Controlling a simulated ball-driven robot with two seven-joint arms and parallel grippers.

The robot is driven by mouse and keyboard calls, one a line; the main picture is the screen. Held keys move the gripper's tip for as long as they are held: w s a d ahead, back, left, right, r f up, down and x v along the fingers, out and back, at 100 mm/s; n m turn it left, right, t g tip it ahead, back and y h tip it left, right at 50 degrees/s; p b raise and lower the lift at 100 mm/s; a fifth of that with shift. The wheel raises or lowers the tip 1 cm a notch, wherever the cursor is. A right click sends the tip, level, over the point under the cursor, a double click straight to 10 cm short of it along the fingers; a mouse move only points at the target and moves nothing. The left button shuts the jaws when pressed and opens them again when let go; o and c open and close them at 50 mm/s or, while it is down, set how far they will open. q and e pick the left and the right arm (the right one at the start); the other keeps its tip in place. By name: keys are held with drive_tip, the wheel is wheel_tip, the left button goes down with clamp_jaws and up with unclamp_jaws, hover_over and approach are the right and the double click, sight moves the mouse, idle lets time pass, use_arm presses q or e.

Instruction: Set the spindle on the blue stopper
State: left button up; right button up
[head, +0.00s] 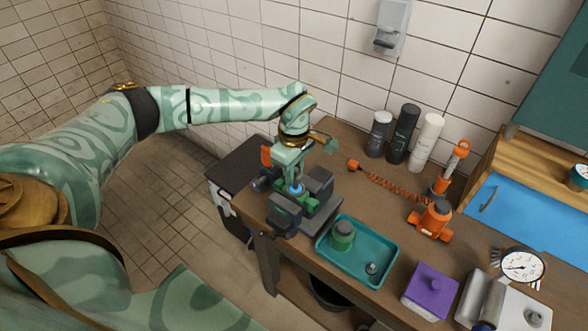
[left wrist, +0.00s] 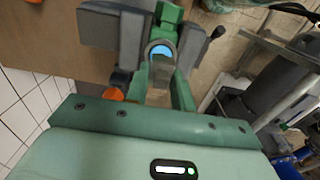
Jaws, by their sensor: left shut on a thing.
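The blue stopper (head: 296,189) sits in a green body (head: 305,203) that is clamped in a dark grey vise (head: 319,186) on the bench. The left wrist view also shows the stopper (left wrist: 160,50) between the grey vise jaws (left wrist: 98,27). My left gripper (head: 292,174) points down just above the stopper, shut on a small greyish piece (left wrist: 161,74), seemingly the spindle. The fingers hide most of this piece, and I cannot tell whether it touches the stopper. My right gripper is out of view.
A teal tray (head: 376,274) holds a green part (head: 342,236) and a small grey knob (head: 371,268). Nearby are an orange fitting (head: 432,219), a purple box (head: 430,290) and a gauge (head: 522,267). Several bottles, including a black one (head: 403,133), stand along the wall.

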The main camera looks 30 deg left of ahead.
use_arm(q)
drive_tip(key=shift+f, duration=0.4)
drive_tip(key=shift+f+b, duration=0.3)
drive_tip(key=shift+f, duration=0.45)
idle(0.4)
drive_tip(key=o, duration=1)
drive_tip(key=shift+c, duration=0.2)
wheel_tip(320, 180, up, 7)
drive_tip(key=p, duration=0.6)
drive_tip(key=shift+r, duration=0.1)
